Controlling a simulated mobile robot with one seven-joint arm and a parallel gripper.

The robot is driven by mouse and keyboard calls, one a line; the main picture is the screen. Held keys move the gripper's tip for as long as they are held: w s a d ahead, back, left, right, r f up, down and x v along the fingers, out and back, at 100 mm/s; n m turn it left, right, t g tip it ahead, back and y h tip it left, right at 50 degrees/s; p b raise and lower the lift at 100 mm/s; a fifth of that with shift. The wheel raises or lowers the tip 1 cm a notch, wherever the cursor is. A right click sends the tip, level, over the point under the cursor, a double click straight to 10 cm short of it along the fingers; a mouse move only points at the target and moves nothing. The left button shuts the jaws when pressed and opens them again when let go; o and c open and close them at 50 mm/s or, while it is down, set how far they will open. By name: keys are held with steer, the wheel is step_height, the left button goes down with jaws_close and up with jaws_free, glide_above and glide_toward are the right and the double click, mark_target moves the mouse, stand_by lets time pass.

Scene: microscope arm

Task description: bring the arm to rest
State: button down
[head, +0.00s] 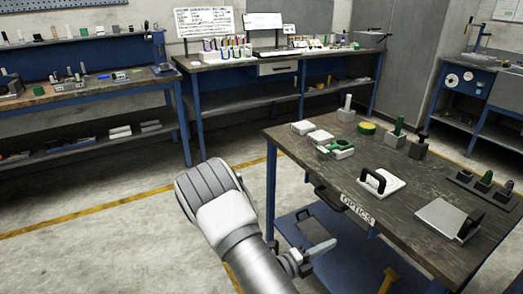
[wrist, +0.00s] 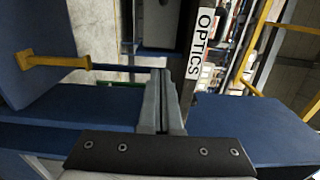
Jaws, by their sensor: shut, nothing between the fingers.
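My arm rises from the bottom of the head view beside the left side of the workbench. My gripper (head: 322,246) shows in part low in front of the bench, below its top, near the OPTICS label (head: 357,208). In the wrist view my gripper (wrist: 160,75) has its two grey fingers together, with nothing between them. The OPTICS label (wrist: 199,43) appears turned on its side, just right of the fingertips. The fingers look apart from the bench, but the exact gap cannot be told.
The bench top (head: 400,209) holds a white plate with a black handle (head: 381,183), green and white parts (head: 335,148), a silver block (head: 449,218) and a dark rack (head: 481,189). A blue lower shelf (head: 345,270) lies below. Open floor (head: 90,250) is on the left.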

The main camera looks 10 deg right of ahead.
steer(key=s+a+r+m+g+y, duration=0.2)
steer(key=s+r+m+g+y, duration=0.85)
steer(key=m, duration=1.25)
steer(key=s+a+r+m+t+y, duration=0.3)
steer(key=s+a+r+m+t, duration=0.15)
steer(key=r+m, duration=0.35)
steer(key=s+a+r+m+t+y, duration=0.3)
steer(key=s+a+r+m+t, duration=0.1)
steer(key=a+r+m+t, duration=0.3)
step_height(320, 180, up, 15)
steer(key=m+g+p, duration=0.1)
steer(key=p, duration=1.3)
steer(key=shift+s+m, duration=0.15)
steer(key=shift+m, duration=0.25)
steer(key=shift+d+f+y, duration=0.1)
steer(key=shift+y, duration=0.15)
